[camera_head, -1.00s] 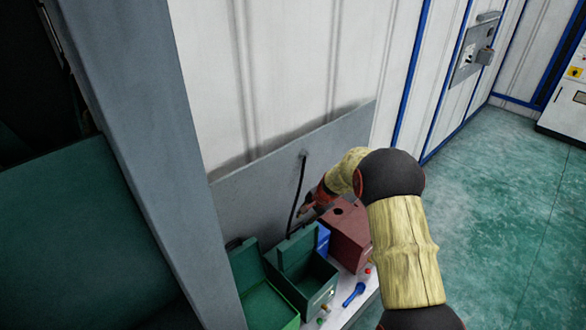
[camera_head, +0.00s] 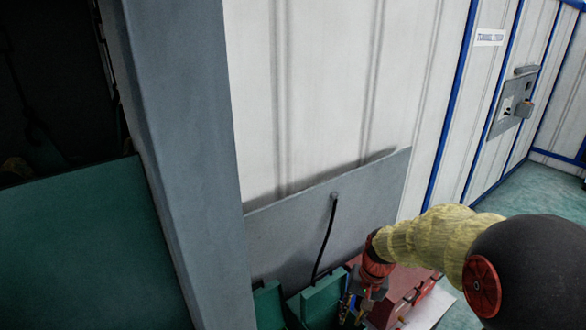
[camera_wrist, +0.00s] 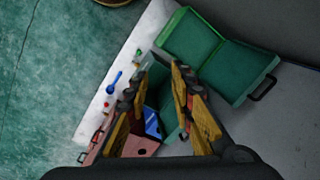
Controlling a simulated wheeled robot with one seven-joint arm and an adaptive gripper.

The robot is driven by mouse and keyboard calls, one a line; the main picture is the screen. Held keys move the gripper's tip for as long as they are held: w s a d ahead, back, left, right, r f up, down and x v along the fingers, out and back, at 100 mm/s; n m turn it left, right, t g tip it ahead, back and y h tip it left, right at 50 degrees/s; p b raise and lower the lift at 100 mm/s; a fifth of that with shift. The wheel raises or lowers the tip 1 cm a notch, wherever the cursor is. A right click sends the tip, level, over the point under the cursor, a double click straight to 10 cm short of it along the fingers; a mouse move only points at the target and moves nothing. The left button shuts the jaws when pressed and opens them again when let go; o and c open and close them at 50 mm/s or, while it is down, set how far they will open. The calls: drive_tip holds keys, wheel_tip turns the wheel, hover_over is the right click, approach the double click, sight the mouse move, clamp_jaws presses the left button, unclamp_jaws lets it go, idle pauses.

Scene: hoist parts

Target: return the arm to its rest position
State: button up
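My gripper (camera_wrist: 158,85) is open in the wrist view, with its two yellow-and-dark fingers apart and nothing seen between them that they hold. It hangs above the workbench, over a second green box and a blue box (camera_wrist: 152,122). In the head view my gripper (camera_head: 356,300) is at the bottom, in front of the grey back panel (camera_head: 290,240) and beside the red box (camera_head: 400,290). My arm, with yellow covers and a dark joint, fills the lower right of the head view.
An open green box (camera_wrist: 193,42) lies on the white bench top (camera_wrist: 98,118). A blue tool (camera_wrist: 114,82) and small red and green pieces lie near its edge. A grey pillar (camera_head: 185,150) stands at left.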

drive_tip(key=s+d+n+t+h+b, duration=0.1)
drive_tip(key=s+d+n+t+b, duration=0.2)
drive_tip(key=s+b, duration=1.6)
drive_tip(key=s+t, duration=0.2)
drive_tip(key=s, duration=0.1)
drive_tip(key=shift+h, duration=0.4)
drive_tip(key=shift+w, duration=0.15)
